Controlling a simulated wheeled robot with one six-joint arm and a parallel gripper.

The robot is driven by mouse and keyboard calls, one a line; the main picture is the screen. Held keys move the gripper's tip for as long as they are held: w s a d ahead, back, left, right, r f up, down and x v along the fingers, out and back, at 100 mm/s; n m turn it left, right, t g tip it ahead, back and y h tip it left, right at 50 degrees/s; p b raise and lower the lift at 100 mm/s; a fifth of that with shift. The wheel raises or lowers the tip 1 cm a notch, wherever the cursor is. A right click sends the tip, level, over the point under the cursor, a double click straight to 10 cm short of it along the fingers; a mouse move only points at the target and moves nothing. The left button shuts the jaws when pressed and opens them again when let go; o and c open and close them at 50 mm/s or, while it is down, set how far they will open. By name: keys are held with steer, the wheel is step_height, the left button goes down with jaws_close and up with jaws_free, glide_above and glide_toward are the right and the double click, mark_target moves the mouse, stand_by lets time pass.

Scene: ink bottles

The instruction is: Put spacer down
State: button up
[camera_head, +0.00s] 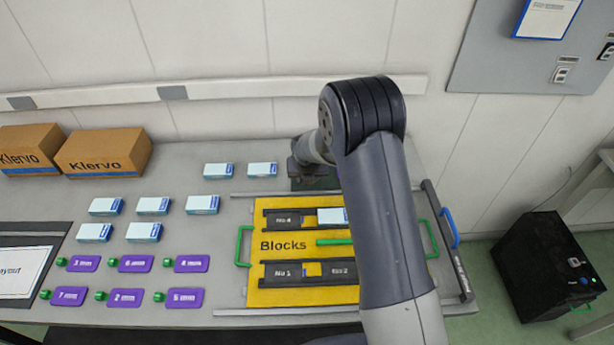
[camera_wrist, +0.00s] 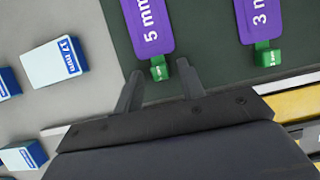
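A purple spacer marked "5 mm" (camera_wrist: 150,25) lies on a dark green mat (camera_wrist: 207,40) in the wrist view. Its green end tab (camera_wrist: 158,69) sits between the two fingers of my gripper (camera_wrist: 160,67). The fingers are apart, with gaps visible on both sides of the tab. A second purple spacer, marked "3 mm" (camera_wrist: 262,18), lies to the right on the same mat with its green tab toward me. In the head view my arm reaches to the back of the table, over the dark mat (camera_head: 318,183); the fingers and these two spacers are hidden there.
A yellow "Blocks" tray (camera_head: 283,228) with green handles stands in front of the mat. Several white-and-blue boxes (camera_head: 152,205) and several purple pieces with green tabs (camera_head: 130,264) lie to the left. Two cardboard boxes (camera_head: 103,150) stand at the back left.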

steer(key=shift+r, duration=0.1)
steer(key=shift+r, duration=0.25)
steer(key=b+v, duration=0.1)
steer(key=v, duration=1)
steer(key=shift+s+r, duration=0.15)
steer(key=shift+r, duration=0.25)
steer(key=shift+f, duration=0.1)
steer(key=p+x, duration=0.1)
steer(key=x, duration=1)
steer(key=shift+x, duration=0.75)
steer(key=shift+s+r, duration=0.15)
steer(key=shift+r, duration=0.15)
